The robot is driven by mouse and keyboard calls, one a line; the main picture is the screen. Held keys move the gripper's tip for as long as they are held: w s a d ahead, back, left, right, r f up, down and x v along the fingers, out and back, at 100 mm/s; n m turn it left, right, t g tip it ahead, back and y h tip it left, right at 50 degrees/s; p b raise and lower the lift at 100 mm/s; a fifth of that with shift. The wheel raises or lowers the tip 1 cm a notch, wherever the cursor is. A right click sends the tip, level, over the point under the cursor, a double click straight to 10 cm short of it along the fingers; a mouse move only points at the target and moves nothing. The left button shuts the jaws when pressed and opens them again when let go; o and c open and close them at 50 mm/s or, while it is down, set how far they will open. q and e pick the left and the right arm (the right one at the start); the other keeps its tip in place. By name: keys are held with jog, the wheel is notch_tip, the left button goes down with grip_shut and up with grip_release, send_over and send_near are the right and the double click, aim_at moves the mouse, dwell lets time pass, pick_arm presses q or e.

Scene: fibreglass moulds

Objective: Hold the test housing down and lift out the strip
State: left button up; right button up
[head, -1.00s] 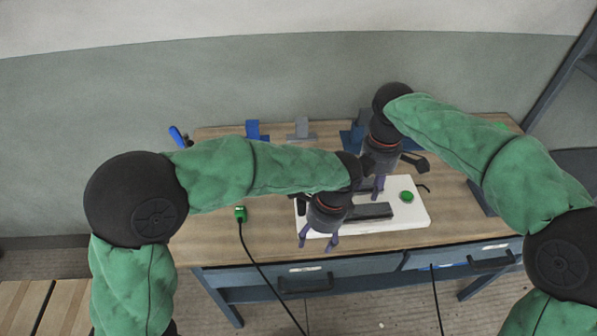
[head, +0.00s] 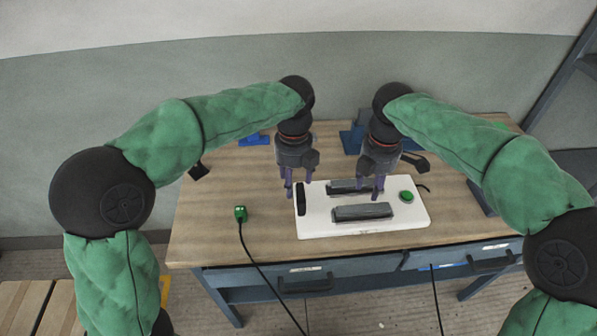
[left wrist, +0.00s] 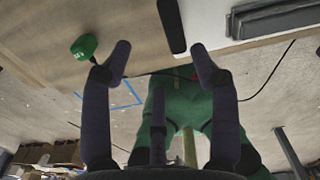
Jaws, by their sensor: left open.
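A white board (head: 408,217) lies on the table with two long dark grey blocks on it. The front block (head: 362,212) is in full view; the rear block (head: 343,187) is partly hidden by my right gripper. I cannot tell which is the test housing, or make out a separate strip. My left gripper (head: 298,190) is open and empty at the board's rear left corner, beside a black bar (head: 301,199). In the left wrist view its fingers (left wrist: 163,62) stand apart. My right gripper (head: 371,190) points down at the rear block; its grip is unclear.
A green button (head: 406,196) sits on the board's right side. A green connector (head: 240,213) with a black cable lies left of the board. A blue stand (head: 351,140) is at the back. The table's left part (head: 210,225) is mostly clear.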

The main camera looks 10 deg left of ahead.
aim_at(298, 199)
pick_arm(q)
jog(key=shift+w+d+r+m, duration=0.4)
jog(key=shift+w+m, duration=0.1)
jog(key=shift+m, duration=0.3)
jog(key=shift+w+d, duration=0.1)
jog(key=shift+f, duration=0.2)
notch_tip(298, 199, down, 10)
jog(key=shift+f, duration=0.15)
grip_shut()
